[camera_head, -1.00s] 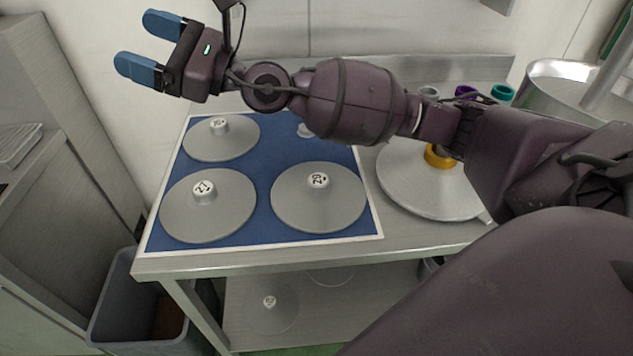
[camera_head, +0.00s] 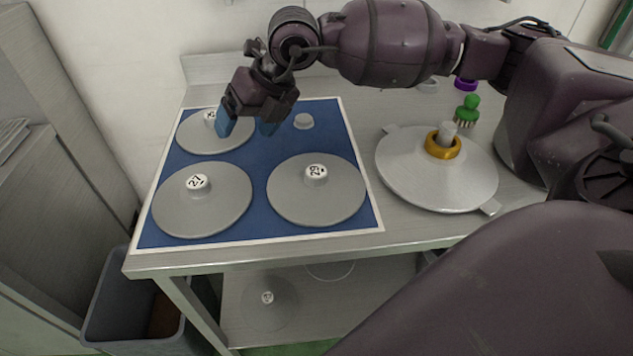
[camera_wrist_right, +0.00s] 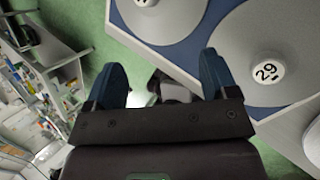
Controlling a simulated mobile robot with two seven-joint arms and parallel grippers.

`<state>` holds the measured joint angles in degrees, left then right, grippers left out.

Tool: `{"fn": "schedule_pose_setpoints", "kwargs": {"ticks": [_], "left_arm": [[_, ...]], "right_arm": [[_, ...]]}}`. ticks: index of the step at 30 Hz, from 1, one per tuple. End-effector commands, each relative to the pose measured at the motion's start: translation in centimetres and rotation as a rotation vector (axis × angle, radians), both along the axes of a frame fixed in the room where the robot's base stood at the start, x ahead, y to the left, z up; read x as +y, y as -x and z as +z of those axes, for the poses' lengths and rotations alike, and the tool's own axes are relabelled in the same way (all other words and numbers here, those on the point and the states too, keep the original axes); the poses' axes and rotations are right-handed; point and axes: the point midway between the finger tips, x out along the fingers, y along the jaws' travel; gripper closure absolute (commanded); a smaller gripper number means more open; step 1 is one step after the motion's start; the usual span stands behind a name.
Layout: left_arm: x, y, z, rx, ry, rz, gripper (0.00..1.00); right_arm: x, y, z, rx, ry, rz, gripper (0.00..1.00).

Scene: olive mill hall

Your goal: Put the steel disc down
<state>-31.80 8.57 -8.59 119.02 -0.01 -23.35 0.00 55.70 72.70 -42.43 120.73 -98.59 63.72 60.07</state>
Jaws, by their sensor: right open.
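My right gripper (camera_head: 247,126) is open and empty, fingers pointing down, in front of the blue mat's back part in the head view. In the right wrist view its two blue fingers (camera_wrist_right: 164,82) are spread with nothing between them. Steel discs with knobs lie flat on the blue mat (camera_head: 258,226): one marked 27 (camera_head: 200,210) at front left, one marked 29 (camera_head: 316,202) at front right, and one (camera_head: 212,139) at back left, partly behind the gripper. Disc 29 (camera_wrist_right: 245,80) also shows in the right wrist view. My left gripper is out of view.
A larger steel plate (camera_head: 410,175) with a gold ring (camera_head: 443,151) lies right of the mat. A green brush (camera_head: 467,110) stands behind the plate. A grey bin (camera_head: 120,310) is below left.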

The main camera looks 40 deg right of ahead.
Motion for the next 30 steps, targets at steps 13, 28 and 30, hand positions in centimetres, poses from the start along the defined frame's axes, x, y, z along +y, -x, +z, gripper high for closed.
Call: {"fn": "schedule_pose_setpoints", "kwargs": {"ticks": [13, 28, 30], "left_arm": [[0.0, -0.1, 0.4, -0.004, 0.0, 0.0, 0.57], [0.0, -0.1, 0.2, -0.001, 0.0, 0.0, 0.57], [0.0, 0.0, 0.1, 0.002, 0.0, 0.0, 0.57]], "right_arm": [[-6.9, 3.4, -2.5, 0.375, 0.25, -0.82, 0.21], [-9.1, 4.7, -2.8, 0.44, 0.269, -1.313, 0.21], [-9.2, 4.7, -3.4, 0.442, 0.27, -1.315, 0.21]]}}
